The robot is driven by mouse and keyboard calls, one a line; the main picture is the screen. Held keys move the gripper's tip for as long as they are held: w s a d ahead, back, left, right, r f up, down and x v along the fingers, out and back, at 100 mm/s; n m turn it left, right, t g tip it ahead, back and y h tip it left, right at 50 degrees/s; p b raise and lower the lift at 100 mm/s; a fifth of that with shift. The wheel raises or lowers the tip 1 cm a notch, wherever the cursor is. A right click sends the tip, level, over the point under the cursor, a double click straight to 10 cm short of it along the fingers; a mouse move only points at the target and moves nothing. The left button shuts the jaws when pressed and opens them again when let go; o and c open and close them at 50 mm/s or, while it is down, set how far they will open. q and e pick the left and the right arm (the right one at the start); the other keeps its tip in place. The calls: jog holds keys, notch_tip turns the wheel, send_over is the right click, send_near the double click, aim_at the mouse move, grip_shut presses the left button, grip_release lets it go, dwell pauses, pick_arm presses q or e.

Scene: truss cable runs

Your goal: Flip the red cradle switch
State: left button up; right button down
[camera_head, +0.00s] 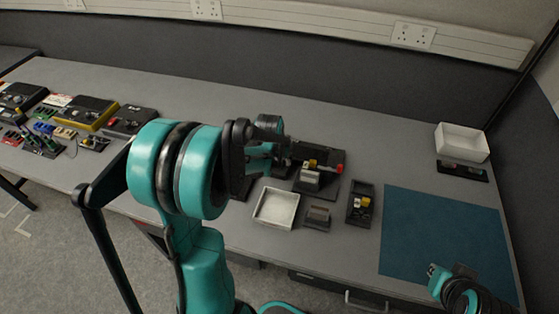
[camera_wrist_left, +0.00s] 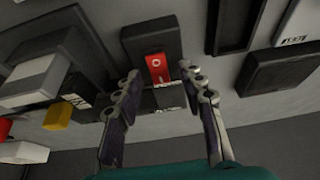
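In the left wrist view, a red rocker switch (camera_wrist_left: 157,67) with white marks sits on a black block (camera_wrist_left: 150,40). My left gripper (camera_wrist_left: 161,73) is open, with its two fingers apart on either side of the red rocker in that picture. I cannot tell whether a fingertip touches it. In the head view, my left gripper (camera_head: 278,158) hangs over the middle of the bench, and I cannot make out the switch there. My right gripper (camera_head: 436,276) is at the lower right, near the blue mat; its finger opening is unclear.
A fixture with yellow and red parts (camera_head: 325,168) stands right of my left gripper. A white tray (camera_head: 276,208) and a dark box (camera_head: 360,205) lie nearer the front edge. The blue mat (camera_head: 440,235) is bare. A white bin (camera_head: 462,142) stands at the back right.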

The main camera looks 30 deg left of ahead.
pick_arm(q)
grip_shut()
jog(key=shift+r, duration=0.1)
jog(key=shift+w+r+g+p, duration=0.1)
jog(key=shift+w+g+p, duration=0.25)
jog(key=shift+g+p, duration=0.45)
jog(key=shift+w+a+f+g+h, duration=0.1)
jog(key=shift+g+h, duration=0.15)
jog(key=shift+g, duration=0.4)
jog(key=shift+w+a+f+g+h, duration=0.1)
jog(key=shift+g+h, duration=0.15)
jog(key=shift+g, duration=0.4)
grip_release()
